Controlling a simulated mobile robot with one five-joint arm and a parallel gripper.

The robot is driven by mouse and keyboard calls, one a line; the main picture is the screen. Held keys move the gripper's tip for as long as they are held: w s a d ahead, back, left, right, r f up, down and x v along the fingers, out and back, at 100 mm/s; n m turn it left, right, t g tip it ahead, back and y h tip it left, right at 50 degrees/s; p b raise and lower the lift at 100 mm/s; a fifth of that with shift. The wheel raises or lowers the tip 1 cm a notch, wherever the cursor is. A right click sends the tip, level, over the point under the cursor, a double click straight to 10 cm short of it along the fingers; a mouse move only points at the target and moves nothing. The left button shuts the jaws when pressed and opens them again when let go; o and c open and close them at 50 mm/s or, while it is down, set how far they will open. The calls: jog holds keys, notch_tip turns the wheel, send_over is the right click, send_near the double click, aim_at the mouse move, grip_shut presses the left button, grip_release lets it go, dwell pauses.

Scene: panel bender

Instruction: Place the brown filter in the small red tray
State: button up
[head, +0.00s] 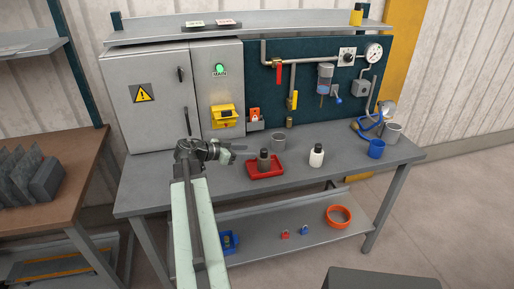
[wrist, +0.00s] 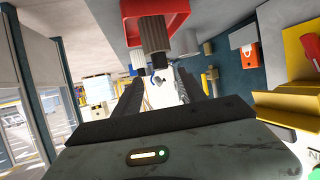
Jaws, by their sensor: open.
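The small red tray (head: 267,173) lies on the grey bench in the head view, and part of it shows at the top of the tilted wrist view (wrist: 180,8). A dark grey-brown cylinder with a darker top, seemingly the brown filter (head: 263,161), stands upright in the tray. It also shows in the wrist view (wrist: 151,32), beyond my fingertips. My gripper (head: 238,150) is open and empty, just left of the cylinder and apart from it. Both fingers point toward it in the wrist view (wrist: 158,85).
A grey cup (head: 278,141) stands just behind the tray. A white bottle (head: 316,157) with a black cap stands to its right. Grey cabinets (head: 145,97) stand behind my arm.

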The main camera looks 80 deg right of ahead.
jog(key=p+v, duration=0.1)
jog(key=v, duration=0.3)
jog(key=shift+w+a+r, duration=0.15)
jog(key=shift+w+a, duration=0.05)
jog(key=shift+a, duration=0.05)
jog(key=w+a+f+n+t, duration=0.1)
jog(key=w+a+f+n, duration=0.1)
jog(key=w, duration=0.4)
jog(key=w+a+f+n+t, duration=0.2)
jog(key=w+a, duration=0.3)
jog(key=w, duration=0.1)
jog(key=w+a+f+n+t, duration=0.1)
jog(key=w+a+f+n, duration=0.1)
jog(key=w, duration=0.4)
jog(key=shift+a+f+n+t+y, duration=0.15)
jog(key=shift+a+n+t+y, duration=0.3)
jog(key=shift+a, duration=0.45)
jog(key=w+a+f+n+t+y, duration=0.2)
jog(key=w+a+f+n, duration=0.3)
jog(key=w+a, duration=0.7)
jog(key=w+a+f+n+t+y, duration=0.25)
jog(key=w+a+n, duration=0.5)
jog(key=a, duration=1.15)
jog(key=w+a+n+y, duration=0.1)
jog(key=a+n+y, duration=0.2)
jog(key=a+n, duration=0.5)
jog(key=a+f, duration=0.1)
jog(key=a, duration=1.2)
jog(key=shift+a+t+y, duration=0.3)
jog(key=shift+y, duration=0.1)
